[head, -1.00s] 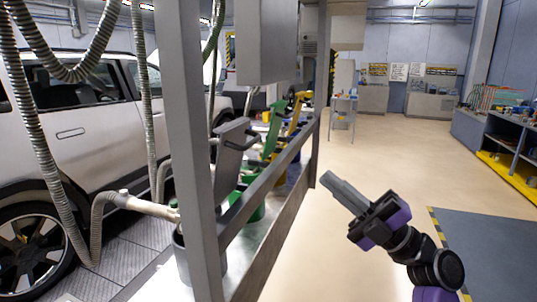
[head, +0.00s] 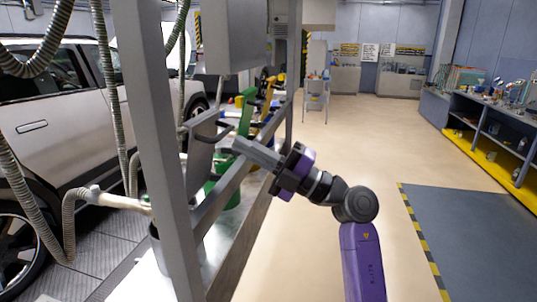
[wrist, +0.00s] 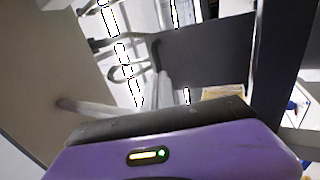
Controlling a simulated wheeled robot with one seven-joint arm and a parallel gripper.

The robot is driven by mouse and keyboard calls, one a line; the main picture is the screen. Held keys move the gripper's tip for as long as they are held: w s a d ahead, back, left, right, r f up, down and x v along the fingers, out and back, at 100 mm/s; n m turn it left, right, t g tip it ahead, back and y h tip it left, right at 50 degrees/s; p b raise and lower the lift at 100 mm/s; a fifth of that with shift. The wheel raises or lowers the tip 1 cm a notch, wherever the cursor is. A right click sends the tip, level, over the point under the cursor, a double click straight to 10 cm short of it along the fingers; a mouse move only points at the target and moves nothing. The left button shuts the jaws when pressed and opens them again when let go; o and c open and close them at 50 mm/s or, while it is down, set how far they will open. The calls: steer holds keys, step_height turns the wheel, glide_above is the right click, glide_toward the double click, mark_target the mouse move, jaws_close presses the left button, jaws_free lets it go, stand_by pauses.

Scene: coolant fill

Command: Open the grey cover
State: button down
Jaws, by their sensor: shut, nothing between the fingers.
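The grey cover (head: 199,148) stands steeply tilted above a grey container (head: 186,245), behind the frame's grey post and rail. A dark handle (head: 214,131) sticks out from its right side. My gripper (head: 238,145) is shut and empty in the head view. Its tips point left, close to the cover's right side near the handle; I cannot tell whether they touch. In the wrist view my purple gripper body fills the bottom, and grey panels and bars lie ahead of it, with the cover not clearly told apart.
A grey post (head: 160,150) and slanting rail (head: 225,193) stand in front of the cover. A green cover (head: 246,112) and a yellow cover (head: 268,98) are farther back. A hose (head: 70,225) and a white car (head: 60,120) are left.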

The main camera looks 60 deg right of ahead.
mark_target(225, 133)
steer(key=shift+x, duration=0.9)
steer(key=shift+w+a+r+p, duration=0.1)
steer(key=shift+w+r+p, duration=0.25)
steer(key=shift+p, duration=0.55)
steer(key=p+x, duration=0.1)
steer(key=p, duration=0.1)
steer(key=p+x, duration=0.2)
steer(key=shift+r, duration=0.45)
steer(key=shift+w+a+r+p, duration=0.1)
steer(key=shift+w+a+p, duration=0.2)
steer(key=shift+w+p, duration=0.5)
steer(key=shift+s, duration=0.1)
